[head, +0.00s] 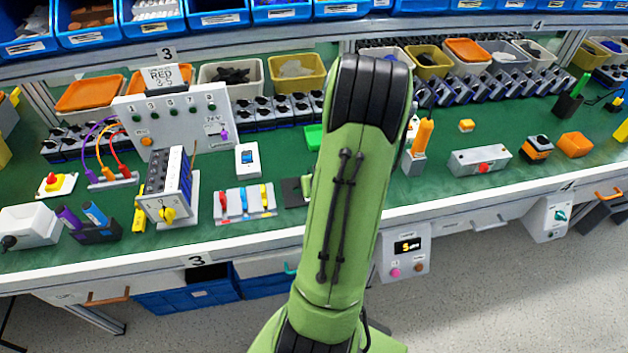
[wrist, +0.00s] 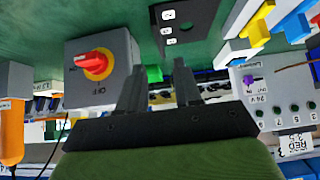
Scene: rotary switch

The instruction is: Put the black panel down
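The black panel (wrist: 190,22) is a dark plate with white labels at the top of the wrist view, against the green mat (wrist: 118,22). In the head view its left part (head: 291,194) shows on the bench, the rest hidden behind my arm. My gripper (wrist: 159,78) has its two fingers apart with nothing gripped between them. The panel is beyond the fingertips; its near edge lies close to the right finger, and I cannot tell whether they touch. My gripper is hidden in the head view.
A grey box with a red rotary knob (wrist: 96,64) stands close to the left finger. A green block (wrist: 153,73) shows between the fingers. A white holder with coloured pieces (head: 244,203) lies left of the panel.

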